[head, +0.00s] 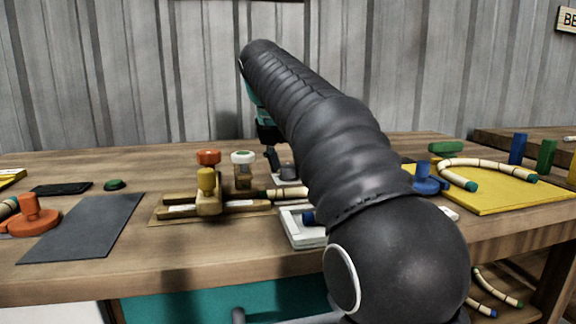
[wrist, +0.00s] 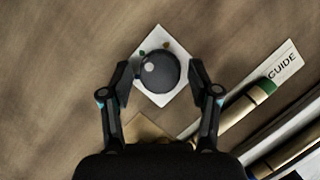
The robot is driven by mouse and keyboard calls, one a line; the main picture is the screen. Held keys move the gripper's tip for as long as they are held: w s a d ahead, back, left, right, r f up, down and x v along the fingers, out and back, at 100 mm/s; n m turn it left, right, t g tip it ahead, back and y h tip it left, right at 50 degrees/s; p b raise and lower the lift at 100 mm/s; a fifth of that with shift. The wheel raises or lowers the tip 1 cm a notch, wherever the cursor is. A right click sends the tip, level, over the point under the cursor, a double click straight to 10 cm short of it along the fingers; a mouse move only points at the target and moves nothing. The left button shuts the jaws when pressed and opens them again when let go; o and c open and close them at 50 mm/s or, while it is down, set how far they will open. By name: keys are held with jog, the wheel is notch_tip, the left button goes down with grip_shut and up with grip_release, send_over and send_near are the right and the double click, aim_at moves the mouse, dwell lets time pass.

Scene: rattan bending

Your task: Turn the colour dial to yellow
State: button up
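The colour dial is a round dark grey knob (wrist: 160,73) on a white square plate (wrist: 160,101) in the wrist view. A green dot (wrist: 142,52) and a yellow-orange dot (wrist: 166,44) show on the plate beyond the knob. A pale spot (wrist: 149,67) sits on the knob's upper left. Other marks may be hidden under the knob. My gripper (wrist: 160,80) is open, with one finger on each side of the knob and a small gap visible at both. In the head view the dial (head: 288,173) shows partly, beside my gripper (head: 273,158) and arm.
A wooden jig (head: 208,200) with orange, white and yellow knobs stands left of the dial. Rattan poles and a GUIDE label (wrist: 284,65) lie close on the right in the wrist view. A yellow board (head: 490,195) with bent rattan is at right. Bare table lies left of the dial.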

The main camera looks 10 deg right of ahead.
jog(key=c, duration=0.9)
jog(key=shift+o, duration=0.2)
jog(key=shift+r+p, duration=0.1)
jog(key=shift+p, duration=0.35)
jog(key=shift+r+m+p, duration=0.15)
jog(key=shift+m+p, duration=0.45)
jog(key=shift+p, duration=0.2)
jog(key=m+g+p, duration=0.1)
jog(key=m+p, duration=0.1)
jog(key=p, duration=0.1)
jog(key=shift+h, duration=0.4)
jog(key=m, duration=0.1)
jog(key=m+g+p, duration=0.1)
jog(key=m, duration=0.2)
jog(key=shift+w+f+h, duration=0.2)
jog(key=shift+f+h, duration=0.05)
jog(key=shift+h, duration=0.05)
jog(key=m+g, duration=0.2)
jog(key=m, duration=0.2)
jog(key=shift+w+m, duration=0.1)
jog(key=shift+m, duration=0.2)
